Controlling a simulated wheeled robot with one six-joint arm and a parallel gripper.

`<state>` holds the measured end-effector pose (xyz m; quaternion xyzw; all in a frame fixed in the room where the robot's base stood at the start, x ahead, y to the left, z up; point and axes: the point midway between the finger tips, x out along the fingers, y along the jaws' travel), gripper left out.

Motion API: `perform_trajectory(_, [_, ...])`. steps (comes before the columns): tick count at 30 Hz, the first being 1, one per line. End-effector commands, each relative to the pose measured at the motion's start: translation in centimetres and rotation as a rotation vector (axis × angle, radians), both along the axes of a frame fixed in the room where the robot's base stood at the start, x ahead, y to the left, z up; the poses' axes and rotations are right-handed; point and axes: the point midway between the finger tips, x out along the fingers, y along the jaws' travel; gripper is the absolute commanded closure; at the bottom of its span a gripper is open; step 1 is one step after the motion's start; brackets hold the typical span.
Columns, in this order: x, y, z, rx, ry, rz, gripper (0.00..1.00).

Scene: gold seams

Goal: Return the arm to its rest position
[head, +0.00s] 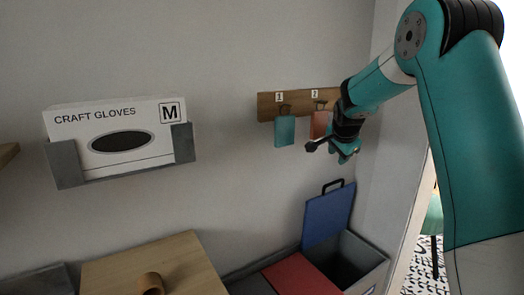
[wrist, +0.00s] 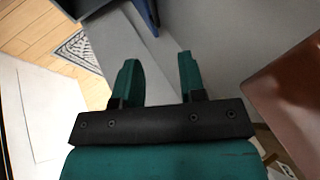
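My teal arm (head: 470,140) comes in from the right and reaches out toward the wall. My gripper (head: 345,153) is in front of the wall, just below and right of the wooden hook rail (head: 262,107). In the wrist view my gripper (wrist: 157,60) has its two teal fingers apart, with nothing between them. A teal tag (head: 285,131) hangs under label 1. A coral tag (head: 319,124) hangs under label 2, close to my gripper and partly behind it. I cannot tell whether they touch.
A craft gloves box (head: 150,155) sits in a grey wall holder (head: 68,165). Below are a wooden top (head: 195,265) with a small brown ring-like object (head: 150,284), a red lid (head: 300,277), and an open grey bin (head: 372,268) with a raised blue lid (head: 328,216).

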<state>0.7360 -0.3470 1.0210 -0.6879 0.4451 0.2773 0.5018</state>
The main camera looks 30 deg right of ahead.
Motion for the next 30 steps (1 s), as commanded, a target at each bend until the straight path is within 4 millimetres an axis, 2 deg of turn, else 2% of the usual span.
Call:
perform_trajectory(4, [0.0,0.3,0.1,0.000,0.002,0.008,0.62])
perform_trajectory(7, [-0.2,2.3,0.8,0.002,0.019,0.078,0.62])
perform_trajectory(8, [-0.3,3.5,1.1,0.002,0.029,0.118,0.62])
perform_trajectory(11, [-1.5,9.2,2.7,0.003,0.078,0.320,0.62])
perform_trajectory(12, [-2.5,12.0,3.4,0.001,0.102,0.426,0.62])
perform_trajectory(14, [-4.4,16.4,4.3,-0.004,0.140,0.601,0.62])
perform_trajectory(15, [-5.9,19.3,4.9,-0.008,0.163,0.722,0.62])
perform_trajectory(17, [-8.6,23.3,5.6,-0.016,0.194,0.904,0.62])
perform_trajectory(18, [-10.6,25.8,6.1,-0.023,0.212,1.028,0.62])
perform_trajectory(20, [-13.9,29.3,6.7,-0.035,0.234,1.218,0.62])
perform_trajectory(21, [-16.3,31.3,7.0,-0.043,0.247,1.344,0.62])
perform_trajectory(25, [-24.1,36.2,7.8,-0.072,0.268,1.722,0.62])
perform_trajectory(27, [-27.6,37.7,7.9,-0.085,0.271,1.884,0.62])
perform_trajectory(30, [-31.3,38.8,7.9,-0.098,0.267,2.054,0.62])
